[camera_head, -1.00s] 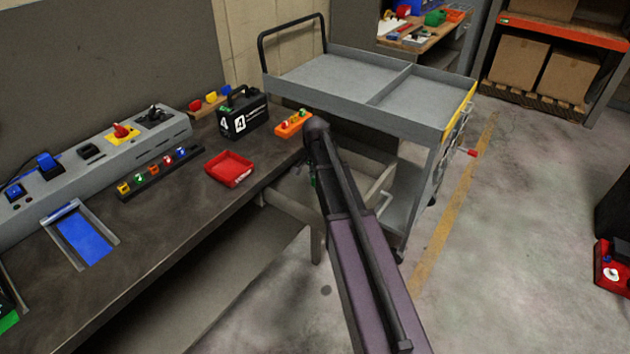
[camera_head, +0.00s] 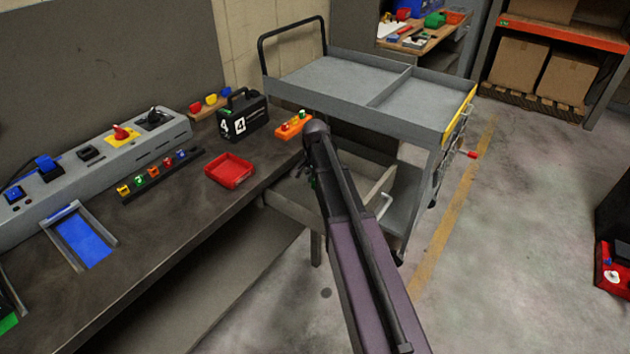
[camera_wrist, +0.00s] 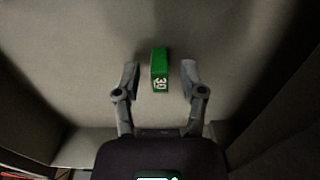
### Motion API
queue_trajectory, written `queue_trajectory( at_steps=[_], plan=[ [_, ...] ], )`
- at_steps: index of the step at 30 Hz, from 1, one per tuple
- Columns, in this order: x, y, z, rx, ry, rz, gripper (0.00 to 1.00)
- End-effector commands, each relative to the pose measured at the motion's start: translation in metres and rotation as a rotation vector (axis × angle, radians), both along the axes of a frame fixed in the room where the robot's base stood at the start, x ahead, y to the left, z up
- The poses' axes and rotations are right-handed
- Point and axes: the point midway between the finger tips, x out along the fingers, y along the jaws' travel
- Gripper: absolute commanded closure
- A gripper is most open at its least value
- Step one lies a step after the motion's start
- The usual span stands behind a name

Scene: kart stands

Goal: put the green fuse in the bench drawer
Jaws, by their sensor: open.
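The green fuse (camera_wrist: 160,68), a small block marked 30, is inside the bench drawer in the wrist view. My gripper (camera_wrist: 160,77) is open, with one finger on each side of the fuse and a visible gap on both sides. I cannot tell for sure whether the fuse rests on the drawer floor (camera_wrist: 85,62). In the head view the bench drawer (camera_head: 377,186) is pulled out at the bench's right end. My arm hides much of the drawer and nearly all of my gripper there.
On the bench (camera_head: 185,215) are a red tray (camera_head: 229,171), a rack of small coloured blocks (camera_head: 160,176), a black case (camera_head: 242,117) and an orange holder (camera_head: 293,125). A grey cart (camera_head: 340,85) stands close behind the drawer. Open floor lies to the right.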

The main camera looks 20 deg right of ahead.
Motion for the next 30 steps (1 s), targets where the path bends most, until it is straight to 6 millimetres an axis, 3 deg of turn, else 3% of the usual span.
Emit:
queue_trajectory(
  at_steps=[8,30],
  plan=[
    [0.0,0.0,0.013,0.0,0.0,0.0,0.47],
    [0.0,0.0,0.075,0.0,0.0,0.0,0.47]
  ],
)
